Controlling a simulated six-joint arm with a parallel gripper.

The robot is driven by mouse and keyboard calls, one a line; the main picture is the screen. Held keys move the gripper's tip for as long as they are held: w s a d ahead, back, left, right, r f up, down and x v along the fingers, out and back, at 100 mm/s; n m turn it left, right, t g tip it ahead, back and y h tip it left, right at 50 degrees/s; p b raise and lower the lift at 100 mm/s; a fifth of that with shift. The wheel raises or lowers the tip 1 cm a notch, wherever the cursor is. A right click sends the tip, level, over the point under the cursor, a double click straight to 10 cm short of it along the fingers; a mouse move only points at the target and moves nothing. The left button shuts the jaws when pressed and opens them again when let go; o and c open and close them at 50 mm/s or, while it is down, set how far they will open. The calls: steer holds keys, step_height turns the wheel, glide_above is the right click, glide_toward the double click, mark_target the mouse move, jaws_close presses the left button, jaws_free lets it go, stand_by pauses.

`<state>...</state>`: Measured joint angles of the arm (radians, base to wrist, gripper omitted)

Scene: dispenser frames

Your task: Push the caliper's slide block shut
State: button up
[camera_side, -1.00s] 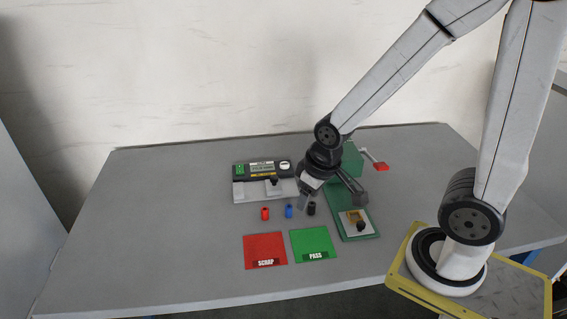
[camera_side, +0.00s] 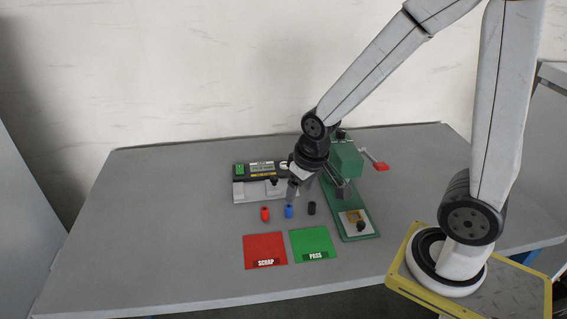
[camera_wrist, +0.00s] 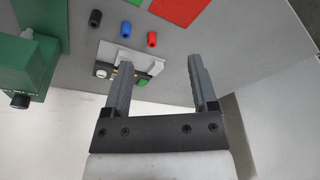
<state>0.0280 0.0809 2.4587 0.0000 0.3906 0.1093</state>
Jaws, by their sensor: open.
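The caliper (camera_side: 262,167) is a black bar with a green-lit display on a pale grey base, at the back middle of the table. Its slide block (camera_side: 273,188) is pale with a small dark knob, partly beside my gripper in the side view. The caliper also shows in the wrist view (camera_wrist: 134,58), partly hidden by a finger. My gripper (camera_side: 300,198) is open and empty, pointing down in front of the caliper's right end, above the blue cylinder in the side view. In the wrist view the two fingers (camera_wrist: 198,85) stand well apart with nothing between them.
Red (camera_side: 265,214), blue (camera_side: 289,212) and black (camera_side: 311,208) cylinders stand in front of the caliper. A red SCRAP mat (camera_side: 265,247) and green PASS mat (camera_side: 313,240) lie nearer. A green press (camera_side: 347,160) stands at right. The left table is clear.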

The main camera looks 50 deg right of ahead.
steer(key=w+d+f+m+g, duration=0.1)
steer(key=w+d+m, duration=0.25)
steer(key=w, duration=0.25)
steer(key=w+d+f+m, duration=0.2)
steer(key=w+d+m, duration=0.15)
steer(key=w, duration=0.25)
steer(key=m+g, duration=0.1)
steer(key=m, duration=0.8)
glide_above(274, 177)
steer(key=f, duration=0.4)
steer(key=a+f, duration=0.1)
steer(key=f, duration=0.1)
steer(key=shift+s+f, duration=0.1)
steer(key=shift+s, duration=0.2)
steer(key=shift+w+d+f, duration=0.25)
steer(key=shift+d+f, duration=0.1)
steer(key=shift+d, duration=0.15)
steer(key=shift+f, duration=3.9)
jaws_close()
